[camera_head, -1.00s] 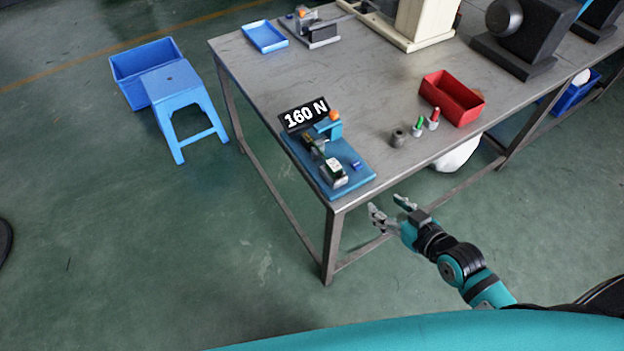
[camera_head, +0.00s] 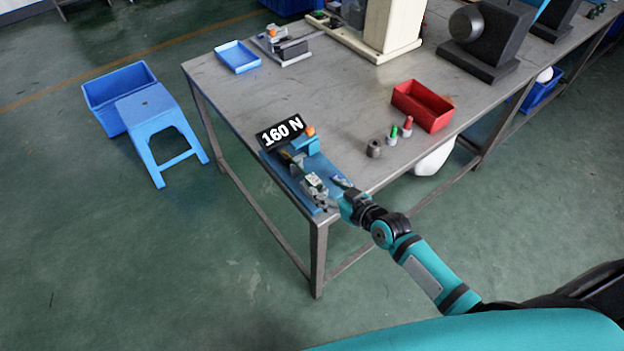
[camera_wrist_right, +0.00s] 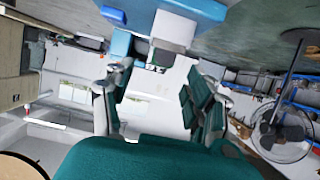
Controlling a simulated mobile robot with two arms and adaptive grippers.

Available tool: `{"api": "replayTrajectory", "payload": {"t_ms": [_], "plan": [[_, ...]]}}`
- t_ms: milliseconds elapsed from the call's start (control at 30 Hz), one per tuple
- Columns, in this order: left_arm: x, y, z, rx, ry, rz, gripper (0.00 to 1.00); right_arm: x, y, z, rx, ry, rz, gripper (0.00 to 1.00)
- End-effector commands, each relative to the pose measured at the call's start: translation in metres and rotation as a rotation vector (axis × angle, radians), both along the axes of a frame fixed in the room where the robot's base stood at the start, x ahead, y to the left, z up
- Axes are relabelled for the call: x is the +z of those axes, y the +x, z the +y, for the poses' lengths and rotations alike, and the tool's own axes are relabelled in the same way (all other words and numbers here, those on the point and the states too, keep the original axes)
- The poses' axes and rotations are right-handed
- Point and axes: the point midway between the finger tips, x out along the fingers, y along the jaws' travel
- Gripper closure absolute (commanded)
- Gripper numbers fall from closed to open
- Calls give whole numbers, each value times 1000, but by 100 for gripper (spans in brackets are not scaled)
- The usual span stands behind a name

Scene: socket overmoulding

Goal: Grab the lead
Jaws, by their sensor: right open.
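A blue fixture plate (camera_head: 275,155) lies at the near corner of the metal table, with a "160 N" sign (camera_head: 281,131) at its back. My right gripper (camera_head: 331,191) is open at the plate's front edge, close to the green-and-white block. In the wrist view my right gripper (camera_wrist_right: 157,78) has its fingers apart, with a pale block (camera_wrist_right: 173,30) beyond them. I cannot make out a lead; it may be hidden or too small. My left gripper is not in view.
A grey cylinder (camera_head: 374,149), a green-tipped piece (camera_head: 393,136) and a red-tipped piece (camera_head: 407,127) stand right of the fixture. A red bin (camera_head: 423,106) is behind them. A blue tray (camera_head: 237,57) lies at the far left. The table middle is clear.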

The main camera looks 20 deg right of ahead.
Motion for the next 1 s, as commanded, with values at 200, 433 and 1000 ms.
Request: {"api": "replayTrajectory", "payload": {"t_ms": [200,433,1000], "plan": [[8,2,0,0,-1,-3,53,-8,30,13,-1,2,-1,44],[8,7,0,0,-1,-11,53,-15,41,17,0,0,0,44],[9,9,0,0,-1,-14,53,-15,41,17,0,0,0,99]]}}
